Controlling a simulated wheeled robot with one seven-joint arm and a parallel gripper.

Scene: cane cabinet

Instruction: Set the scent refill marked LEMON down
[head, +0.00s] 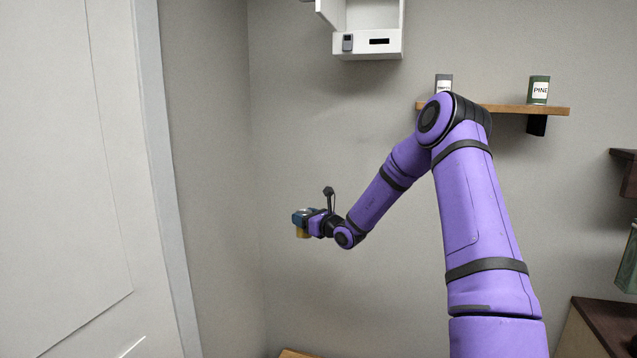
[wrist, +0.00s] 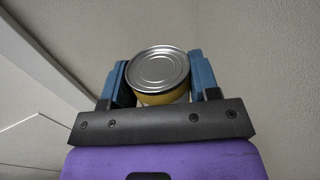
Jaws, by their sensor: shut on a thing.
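A yellow can with a silver lid (wrist: 162,72) is between the two blue fingers of my gripper (wrist: 160,82) in the wrist view. The fingers are shut on its sides. In the head view my gripper (head: 301,217) is at the end of my outstretched arm, left of centre. The yellow side of the can (head: 302,233) shows below the fingers there. No marking on it can be read, so I cannot tell from the print that it is the LEMON refill. The can is held in the air, apart from any surface that I can see.
A wooden shelf (head: 515,109) on the wall at right bears a green can marked PINE (head: 539,90) and a grey can (head: 444,83). An open white box (head: 368,44) hangs above. A wooden edge (head: 297,354) shows at the bottom. A pale door (head: 80,180) stands at left.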

